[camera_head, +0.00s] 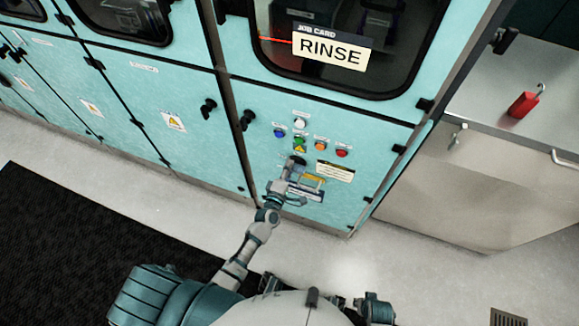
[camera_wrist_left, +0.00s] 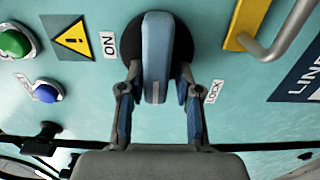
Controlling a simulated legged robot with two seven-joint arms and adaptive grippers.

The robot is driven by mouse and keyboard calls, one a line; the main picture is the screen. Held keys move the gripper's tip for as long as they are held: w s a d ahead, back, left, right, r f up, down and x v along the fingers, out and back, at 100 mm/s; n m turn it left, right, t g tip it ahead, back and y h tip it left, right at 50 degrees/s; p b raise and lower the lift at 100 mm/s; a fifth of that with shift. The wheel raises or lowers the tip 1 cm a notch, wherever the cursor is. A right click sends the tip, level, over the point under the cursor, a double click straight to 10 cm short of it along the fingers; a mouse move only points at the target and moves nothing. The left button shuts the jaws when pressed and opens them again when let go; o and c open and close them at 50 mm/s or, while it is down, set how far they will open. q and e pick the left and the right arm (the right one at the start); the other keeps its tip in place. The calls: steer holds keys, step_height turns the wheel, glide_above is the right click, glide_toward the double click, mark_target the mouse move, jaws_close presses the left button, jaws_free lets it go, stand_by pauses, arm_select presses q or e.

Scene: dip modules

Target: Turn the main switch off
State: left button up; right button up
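The main switch (camera_head: 298,160) is a dark round rotary switch on the teal cabinet's lower panel. In the left wrist view its raised blue-grey handle (camera_wrist_left: 157,50) stands upright in the picture on a black round base. An ON label (camera_wrist_left: 109,45) is left of it and a LOCK label (camera_wrist_left: 213,91) is right of it. My left gripper (camera_head: 290,174) is at the switch. In the left wrist view its fingers (camera_wrist_left: 159,85) are spread, one on each side of the handle, with small gaps showing; contact is hard to judge. My right gripper is not seen.
Several coloured buttons sit above the switch, including a blue one (camera_wrist_left: 46,90) and a green one (camera_wrist_left: 14,43). A yellow bracket with a metal bar (camera_wrist_left: 250,25) is close beside the switch. A red padlock-like object (camera_head: 523,104) stands on the grey counter (camera_head: 480,85) at right.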

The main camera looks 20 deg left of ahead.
arm_select(q)
steer(key=shift+o, duration=0.3)
steer(key=shift+w, duration=0.1)
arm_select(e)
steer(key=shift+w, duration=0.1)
arm_select(q)
steer(key=s, duration=1.2)
steer(key=shift+a, duration=0.25)
steer(key=s+d+f+m+g+h+p, duration=0.1)
steer(key=s+d+f+m+g, duration=0.1)
steer(key=s+f+m+g, duration=0.55)
steer(key=s+d+f+m+g+h+p, duration=0.15)
steer(key=s+f+m, duration=0.35)
steer(key=f, duration=0.6)
steer(key=s+a+f+m+g+y, duration=0.1)
steer(key=s+a+f+m+g, duration=0.2)
steer(key=s, duration=0.4)
steer(key=s+a+f+m+g+y+p, duration=0.1)
steer(key=s+a+f+m+g+y, duration=0.1)
steer(key=s+f, duration=0.4)
steer(key=shift+s+a+m+g+p, duration=0.3)
steer(key=shift+s+a+m+g, duration=0.4)
steer(key=shift+m+g, duration=0.55)
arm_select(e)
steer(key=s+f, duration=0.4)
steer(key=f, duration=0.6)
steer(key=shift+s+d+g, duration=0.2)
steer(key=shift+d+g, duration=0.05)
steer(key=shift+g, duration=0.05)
